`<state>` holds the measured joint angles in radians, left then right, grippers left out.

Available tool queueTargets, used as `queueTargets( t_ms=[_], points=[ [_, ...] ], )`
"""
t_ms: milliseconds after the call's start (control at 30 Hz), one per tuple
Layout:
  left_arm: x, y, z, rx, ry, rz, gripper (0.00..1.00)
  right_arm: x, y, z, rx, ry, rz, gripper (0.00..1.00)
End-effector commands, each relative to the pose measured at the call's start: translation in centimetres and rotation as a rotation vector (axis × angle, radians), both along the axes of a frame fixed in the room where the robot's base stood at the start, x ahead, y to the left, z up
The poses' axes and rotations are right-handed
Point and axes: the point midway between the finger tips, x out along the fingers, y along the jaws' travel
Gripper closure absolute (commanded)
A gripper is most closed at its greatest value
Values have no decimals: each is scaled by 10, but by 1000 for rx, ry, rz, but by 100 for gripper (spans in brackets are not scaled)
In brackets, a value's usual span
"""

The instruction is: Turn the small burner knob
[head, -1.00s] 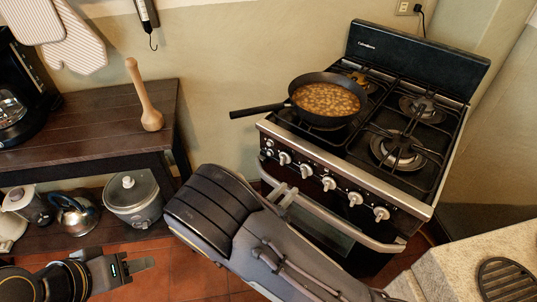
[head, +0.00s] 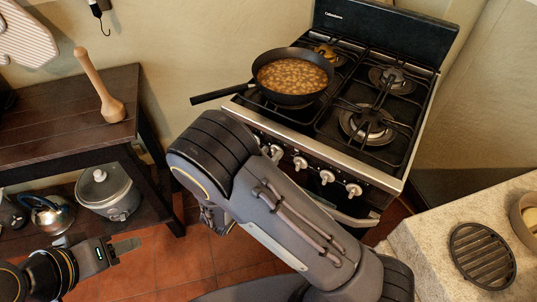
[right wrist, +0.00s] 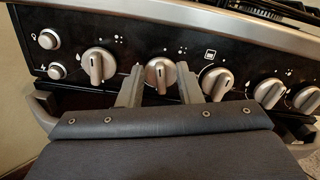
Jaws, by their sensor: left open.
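The stove's front panel (right wrist: 130,38) carries several silver knobs. In the right wrist view my right gripper (right wrist: 158,88) has its two fingers apart, one on each side of the second knob from the left (right wrist: 160,72). Whether they touch it is unclear. The leftmost knob (right wrist: 98,66) is just left of the fingers. Which knob belongs to the small burner cannot be told. In the head view my right arm hides the right fingertips and the left part of the panel; several knobs (head: 327,177) show. My left gripper (head: 124,248) is open and empty at lower left, away from the stove.
A black pan of beans (head: 291,75) stands on the left front burner, its handle pointing left over the stove's edge. A dark wooden shelf (head: 60,125) with a pestle (head: 105,95) and pots stands left. A stone counter (head: 430,240) is at lower right.

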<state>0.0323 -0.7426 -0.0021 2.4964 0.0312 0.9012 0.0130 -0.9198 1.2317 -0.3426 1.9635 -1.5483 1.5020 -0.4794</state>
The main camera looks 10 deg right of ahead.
Motion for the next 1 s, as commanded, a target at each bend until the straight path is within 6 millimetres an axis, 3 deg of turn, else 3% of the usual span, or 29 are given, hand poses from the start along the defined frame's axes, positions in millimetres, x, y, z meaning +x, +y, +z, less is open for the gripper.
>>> queueTargets(
  t_ms=[267,500,1000],
  points=[
    [0,0,0,0,0,0,56,1,-2,0,1,-1,0,68],
    [0,0,0,0,0,0,56,1,-1,0,1,-1,0,100],
    [0,0,9,0,0,0,56,2,-1,2,-54,56,1,100]
  ],
)
